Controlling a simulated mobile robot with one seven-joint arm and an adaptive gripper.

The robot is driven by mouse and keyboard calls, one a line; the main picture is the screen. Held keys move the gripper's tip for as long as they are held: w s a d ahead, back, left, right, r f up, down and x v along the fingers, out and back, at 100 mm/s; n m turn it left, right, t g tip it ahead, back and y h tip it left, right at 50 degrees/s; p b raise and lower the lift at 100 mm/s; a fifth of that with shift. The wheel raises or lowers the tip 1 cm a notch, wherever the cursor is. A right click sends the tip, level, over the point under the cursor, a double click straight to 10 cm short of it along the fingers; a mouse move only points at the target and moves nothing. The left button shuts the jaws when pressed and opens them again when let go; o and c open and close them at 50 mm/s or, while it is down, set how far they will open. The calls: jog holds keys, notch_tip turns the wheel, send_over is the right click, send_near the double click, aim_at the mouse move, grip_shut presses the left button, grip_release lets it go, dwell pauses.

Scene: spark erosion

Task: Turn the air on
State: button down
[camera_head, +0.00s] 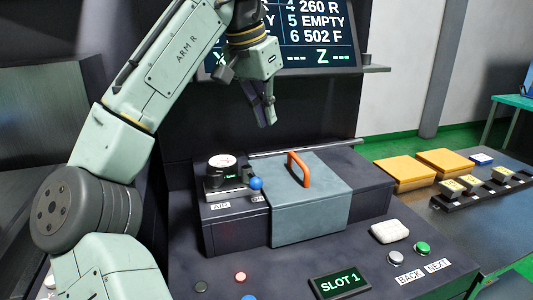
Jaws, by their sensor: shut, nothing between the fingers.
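The air control sits on the left end of the dark box, with a label reading AIR (220,206) on the front edge. A lever with a blue ball knob (256,184) stands at its right, beside a small label that is partly hidden. A round gauge (222,161) with a white face and a small green display is just behind and left of the knob. My gripper (268,122) is shut and empty, pointing down in the air above and behind the box, apart from the lever.
A grey-blue cover with an orange handle (299,169) lies over the box's middle. A SLOT 1 display (339,283), a green button (422,248) and a silver button (396,257) are in front. Yellow blocks (404,173) stand right. A screen (315,35) is behind.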

aim_at(251, 179)
jog(key=x, duration=0.9)
jog(key=shift+s+f+p, duration=0.15)
jog(key=shift+f+p, duration=0.05)
jog(key=shift+p, duration=0.15)
jog(key=shift+s+a+f+p, duration=0.3)
jog(key=shift+s+a+f, duration=0.4)
jog(key=shift+s+a, duration=0.3)
jog(key=shift+s+f, duration=0.25)
jog(key=shift+s, duration=0.1)
jog(key=shift+a, duration=0.1)
jog(key=shift+s+a+f, duration=0.25)
jog(key=shift+s+a, duration=0.15)
jog(key=shift+s, duration=0.1)
jog(key=shift+w+p, duration=0.15)
jog(key=shift+p, duration=0.25)
